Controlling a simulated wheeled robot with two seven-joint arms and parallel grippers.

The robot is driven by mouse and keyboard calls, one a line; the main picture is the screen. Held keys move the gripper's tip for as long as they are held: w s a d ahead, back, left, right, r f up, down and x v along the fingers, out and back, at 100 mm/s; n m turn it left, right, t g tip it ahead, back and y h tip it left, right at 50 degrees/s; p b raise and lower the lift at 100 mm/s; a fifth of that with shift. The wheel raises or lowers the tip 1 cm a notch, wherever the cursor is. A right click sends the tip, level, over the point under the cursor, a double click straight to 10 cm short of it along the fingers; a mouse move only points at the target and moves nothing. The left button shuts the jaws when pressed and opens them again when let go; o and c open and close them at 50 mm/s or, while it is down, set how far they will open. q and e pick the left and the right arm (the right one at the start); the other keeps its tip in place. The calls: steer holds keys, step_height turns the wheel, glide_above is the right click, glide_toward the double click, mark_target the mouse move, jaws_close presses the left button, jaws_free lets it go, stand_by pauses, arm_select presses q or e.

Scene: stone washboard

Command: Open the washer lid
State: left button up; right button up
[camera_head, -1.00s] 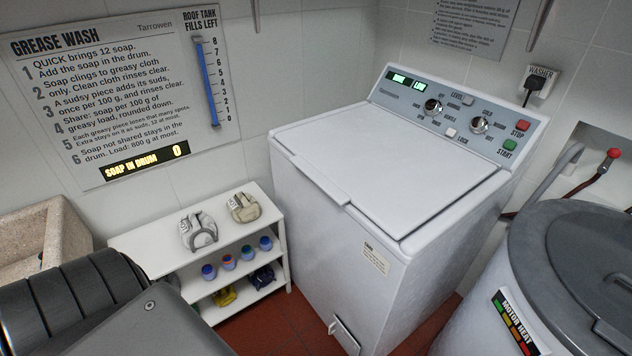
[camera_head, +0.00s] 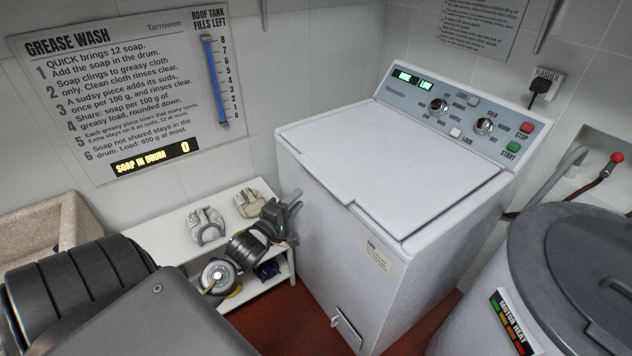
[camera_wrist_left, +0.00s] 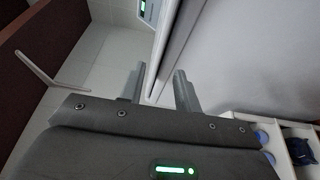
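The white washer (camera_head: 400,250) stands in the middle, with its flat lid (camera_head: 390,155) down and shut. A raised lip (camera_head: 325,180) runs along the lid's front left edge. My left gripper (camera_head: 290,203) is by the washer's left front side, below the lip's left part. In the left wrist view its two fingers (camera_wrist_left: 158,88) are apart. The grey-white edge of the lid (camera_wrist_left: 172,50) reaches down between them there; I cannot tell whether they touch it. My right gripper is in neither view.
A white shelf (camera_head: 265,300) with gloves (camera_head: 206,226) on top stands left of the washer, partly behind my left arm. A grey drum-shaped machine (camera_head: 470,310) stands close at the right. The control panel (camera_head: 455,115) is behind the lid.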

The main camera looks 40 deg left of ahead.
mark_target(318, 179)
arm_select(q)
steer(key=w+a+p, duration=0.1)
steer(key=w, duration=0.9)
steer(key=shift+w, duration=0.15)
jaws_close()
